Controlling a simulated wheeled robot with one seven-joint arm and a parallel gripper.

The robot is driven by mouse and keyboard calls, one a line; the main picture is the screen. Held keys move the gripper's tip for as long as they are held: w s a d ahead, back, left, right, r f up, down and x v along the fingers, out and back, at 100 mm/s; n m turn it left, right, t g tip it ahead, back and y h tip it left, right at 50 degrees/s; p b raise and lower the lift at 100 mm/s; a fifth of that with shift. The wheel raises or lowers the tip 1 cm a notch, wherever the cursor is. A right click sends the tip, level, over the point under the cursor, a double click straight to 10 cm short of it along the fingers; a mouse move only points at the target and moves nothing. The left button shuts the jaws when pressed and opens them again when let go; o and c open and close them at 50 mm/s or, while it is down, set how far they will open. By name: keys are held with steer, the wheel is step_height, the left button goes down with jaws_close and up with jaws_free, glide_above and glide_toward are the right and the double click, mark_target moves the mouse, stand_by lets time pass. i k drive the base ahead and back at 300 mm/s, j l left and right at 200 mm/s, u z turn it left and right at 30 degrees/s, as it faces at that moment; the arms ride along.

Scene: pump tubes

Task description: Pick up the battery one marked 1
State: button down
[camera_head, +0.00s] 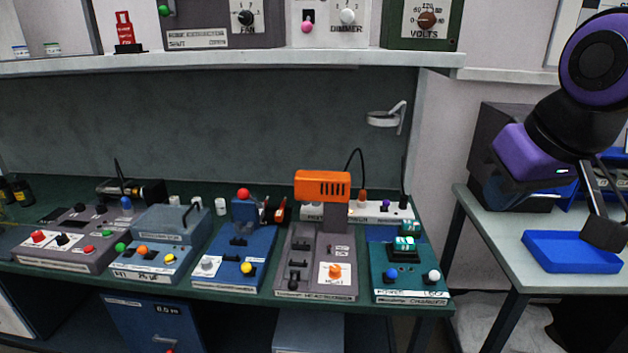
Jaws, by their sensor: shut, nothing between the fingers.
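Two small teal-and-white blocks, which look like the batteries, sit on the green charger unit (391,280) at the right end of the bench. The front block (404,243) rests on a black holder. The rear block (411,227) is just behind it. Their marks are too small to read, so I cannot tell which one is marked 1. My gripper (604,236) is at the far right, pointing down over the blue tray (560,262) on the side table. It is shut and empty, well to the right of the blocks and apart from them.
The orange-headed unit (322,184) stands just left of the charger. Several other button units line the green bench (240,292). A white shelf (240,58) with more devices runs above. A gap separates the bench from the side table (480,225).

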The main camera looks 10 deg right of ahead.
mark_target(402, 247)
steer(key=i+z, duration=0.5)
steer(key=z, duration=0.25)
steer(key=i+j+z, duration=0.15)
steer(key=z, duration=0.2)
steer(key=i, duration=0.1)
